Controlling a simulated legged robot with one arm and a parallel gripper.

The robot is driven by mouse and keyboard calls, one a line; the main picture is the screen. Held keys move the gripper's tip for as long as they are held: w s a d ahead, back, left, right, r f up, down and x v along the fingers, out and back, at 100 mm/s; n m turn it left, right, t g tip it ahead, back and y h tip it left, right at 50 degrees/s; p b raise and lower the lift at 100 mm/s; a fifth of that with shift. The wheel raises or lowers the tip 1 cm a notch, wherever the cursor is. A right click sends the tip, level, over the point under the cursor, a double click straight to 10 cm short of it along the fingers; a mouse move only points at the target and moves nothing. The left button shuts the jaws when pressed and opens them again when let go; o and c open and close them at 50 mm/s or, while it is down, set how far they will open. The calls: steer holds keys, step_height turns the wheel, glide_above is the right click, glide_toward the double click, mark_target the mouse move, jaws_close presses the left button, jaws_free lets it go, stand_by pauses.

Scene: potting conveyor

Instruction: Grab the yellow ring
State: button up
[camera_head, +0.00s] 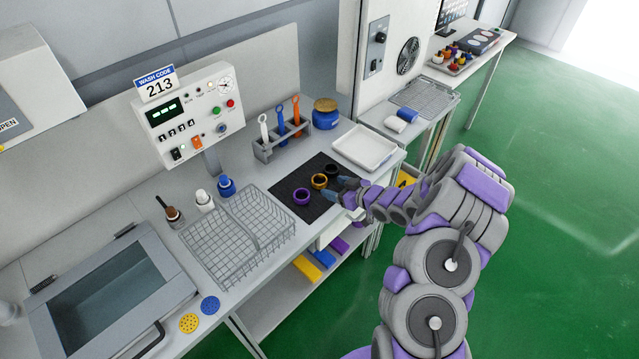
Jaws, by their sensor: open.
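A yellow ring (319,181) lies on a dark mat (292,180) on the bench. It is the middle one of three rings, with a purple ring (302,197) to its left and front and a black ring (332,171) to its right and back. My gripper (335,188) is open, just to the right of the yellow ring. My arm reaches in from the right. From this view I cannot tell whether a fingertip touches the ring.
A wire basket (238,236) stands left of the mat, and a white tray (366,148) lies behind it to the right. A holder (281,146) with several tools and a blue jar (326,115) stand at the back. A control panel (190,112) rises behind the bench.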

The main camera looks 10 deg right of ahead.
mark_target(315, 179)
steer(key=shift+b+x, duration=0.8)
steer(key=shift+x, duration=2.1)
steer(key=shift+w+r, duration=0.15)
steer(key=shift+r, duration=0.05)
steer(key=c, duration=1.1)
